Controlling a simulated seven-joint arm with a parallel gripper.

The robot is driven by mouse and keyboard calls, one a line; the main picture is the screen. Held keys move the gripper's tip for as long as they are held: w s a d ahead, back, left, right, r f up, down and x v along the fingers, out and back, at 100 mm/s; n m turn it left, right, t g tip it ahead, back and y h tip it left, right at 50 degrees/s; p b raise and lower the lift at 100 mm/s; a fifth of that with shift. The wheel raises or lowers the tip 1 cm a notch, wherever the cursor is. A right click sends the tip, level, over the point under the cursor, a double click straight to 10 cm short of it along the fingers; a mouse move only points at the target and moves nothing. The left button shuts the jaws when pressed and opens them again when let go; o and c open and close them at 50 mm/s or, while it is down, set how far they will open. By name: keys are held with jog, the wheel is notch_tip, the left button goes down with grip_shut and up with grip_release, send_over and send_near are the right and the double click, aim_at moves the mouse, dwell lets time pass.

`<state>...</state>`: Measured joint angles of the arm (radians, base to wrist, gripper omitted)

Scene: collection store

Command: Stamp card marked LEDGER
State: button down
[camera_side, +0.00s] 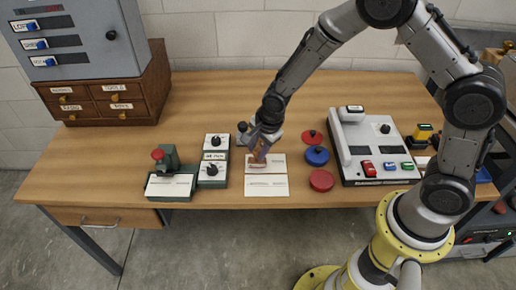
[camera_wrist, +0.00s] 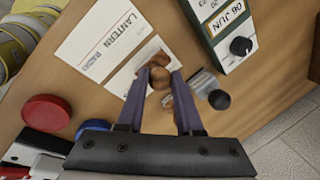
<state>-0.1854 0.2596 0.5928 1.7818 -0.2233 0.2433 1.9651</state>
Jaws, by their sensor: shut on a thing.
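My gripper (camera_side: 258,150) is shut on a brown wooden-handled stamp (camera_wrist: 160,77), over the rear one of two white cards. This rear card (camera_side: 277,167) shows in the wrist view, partly covered by the stamp and fingers; its word cannot be read. I cannot tell whether the stamp touches it. The front card (camera_side: 266,189) reads LANTERN in the wrist view (camera_wrist: 92,38). No LEDGER marking is legible. Red (camera_side: 312,136) and blue (camera_side: 317,156) round pads or lids, and another red one (camera_side: 321,180), stand right of the cards.
Two dial devices (camera_side: 212,172) stand left of the cards; one shows 06 JUN in the wrist view (camera_wrist: 226,12). A black-knobbed metal item (camera_wrist: 219,99) is close beside my gripper. A green stand (camera_side: 170,183) is further left, a white console (camera_side: 375,150) right. The table's back middle is clear.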

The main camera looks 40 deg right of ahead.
jog(key=shift+f, duration=0.55)
dwell(1.2)
jog(key=shift+r, duration=3.55)
